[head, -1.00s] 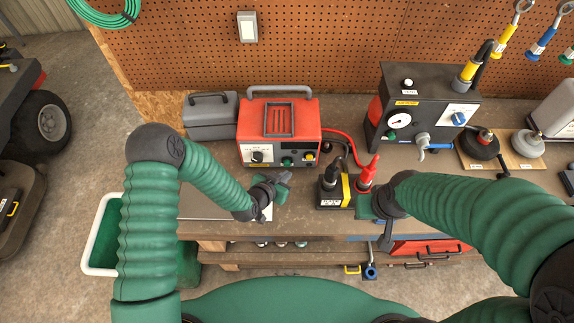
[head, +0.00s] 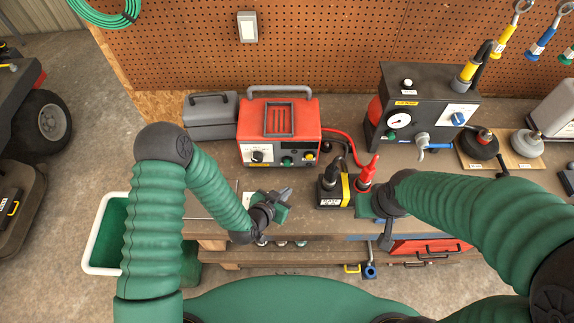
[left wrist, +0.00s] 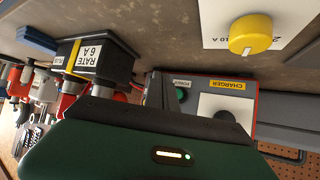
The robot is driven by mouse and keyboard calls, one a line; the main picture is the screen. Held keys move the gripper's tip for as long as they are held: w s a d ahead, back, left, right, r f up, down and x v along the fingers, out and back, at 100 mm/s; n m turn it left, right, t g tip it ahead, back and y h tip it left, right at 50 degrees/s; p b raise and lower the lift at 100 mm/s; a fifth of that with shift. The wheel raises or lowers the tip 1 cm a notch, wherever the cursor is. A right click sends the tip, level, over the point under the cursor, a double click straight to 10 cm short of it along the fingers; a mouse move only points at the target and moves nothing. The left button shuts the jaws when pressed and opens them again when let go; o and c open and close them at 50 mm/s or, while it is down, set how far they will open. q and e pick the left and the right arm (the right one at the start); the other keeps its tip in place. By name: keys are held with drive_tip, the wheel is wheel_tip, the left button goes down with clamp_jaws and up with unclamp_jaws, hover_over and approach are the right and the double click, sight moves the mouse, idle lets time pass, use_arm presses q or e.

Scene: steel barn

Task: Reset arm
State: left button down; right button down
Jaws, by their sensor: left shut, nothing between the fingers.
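My left gripper (head: 282,195) is in the head view, shut and empty, in front of the red charger and above the bench's near edge.
The red charger (head: 280,115) stands behind my left gripper, with a grey case (head: 209,120) beside it. A black gauge box (head: 415,90) stands at the back right. A green bin (head: 112,235) is on the floor at left. A yellow knob (left wrist: 250,34) shows in the wrist view.

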use_arm(q)
drive_tip(key=shift+g+y, duration=0.6)
drive_tip(key=a+b, duration=0.1)
drive_tip(key=a, duration=0.1)
drive_tip(key=a+r+b, duration=0.1)
drive_tip(key=a, duration=0.1)
drive_tip(key=shift+w, duration=0.2)
drive_tip(key=s+a+r+n+g+y+b, duration=0.2)
drive_tip(key=s+a+r, duration=0.2)
drive_tip(key=s+a, duration=0.2)
drive_tip(key=s+a+r+n+g+y+b, duration=0.2)
drive_tip(key=s+a+r, duration=0.3)
drive_tip(key=a, duration=0.3)
drive_tip(key=shift+s+a+n+g+b, duration=0.4)
drive_tip(key=shift+s+n+g, duration=0.1)
drive_tip(key=shift+s+n, duration=0.35)
drive_tip(key=shift+s+r, duration=0.1)
drive_tip(key=shift+s, duration=0.15)
drive_tip(key=shift+w, duration=0.1)
